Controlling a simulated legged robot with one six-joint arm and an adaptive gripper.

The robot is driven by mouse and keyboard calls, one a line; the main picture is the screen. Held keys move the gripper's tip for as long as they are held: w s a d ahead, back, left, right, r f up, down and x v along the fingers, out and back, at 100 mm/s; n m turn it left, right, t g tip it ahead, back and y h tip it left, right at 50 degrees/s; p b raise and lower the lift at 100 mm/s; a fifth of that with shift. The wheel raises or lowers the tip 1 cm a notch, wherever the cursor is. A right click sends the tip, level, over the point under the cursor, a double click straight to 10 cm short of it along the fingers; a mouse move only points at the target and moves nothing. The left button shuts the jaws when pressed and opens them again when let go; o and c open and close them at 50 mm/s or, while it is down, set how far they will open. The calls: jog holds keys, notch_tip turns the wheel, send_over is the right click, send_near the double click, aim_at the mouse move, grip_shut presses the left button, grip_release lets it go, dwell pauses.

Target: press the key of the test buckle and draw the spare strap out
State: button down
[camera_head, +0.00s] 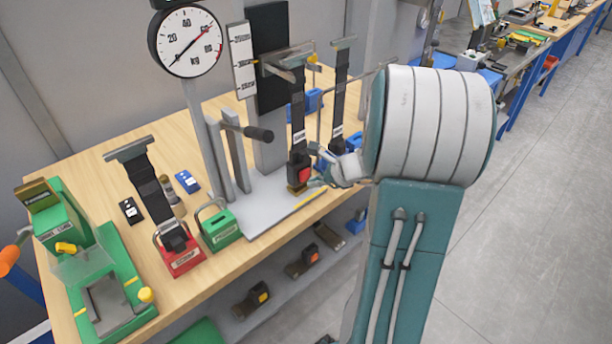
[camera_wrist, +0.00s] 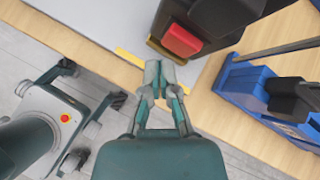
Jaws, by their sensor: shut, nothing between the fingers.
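The test buckle (camera_head: 295,168) is a dark block with a red key (camera_head: 304,174), standing on the grey stand plate. A black strap (camera_head: 298,110) with a pale tag runs down into it from a metal crossbar. In the wrist view the buckle (camera_wrist: 165,25) is at the top, its red key (camera_wrist: 182,40) facing my gripper (camera_wrist: 160,68). My gripper is shut and empty, its tips just short of the key, with a small gap showing. In the head view my gripper (camera_head: 322,181) is right of the buckle.
A second black strap (camera_head: 340,100) hangs behind, near a blue holder (camera_wrist: 240,88) close on the right in the wrist view. A dial gauge (camera_head: 188,42) and lever (camera_head: 258,133) stand left. A red block (camera_head: 183,262), green block (camera_head: 220,230) and green fixture (camera_head: 120,275) fill the bench's left.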

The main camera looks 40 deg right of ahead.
jog(key=shift+w, duration=0.1)
jog(key=shift+w+r, duration=0.1)
jog(key=shift+w, duration=0.2)
jog(key=shift+w+a, duration=0.1)
jog(key=shift+w, duration=0.4)
dwell(0.8)
jog(key=shift+s, duration=0.95)
jog(key=shift+s, duration=0.1)
jog(key=s, duration=0.4)
jog(key=shift+s+d, duration=0.25)
jog(key=shift+s, duration=0.15)
dwell(0.4)
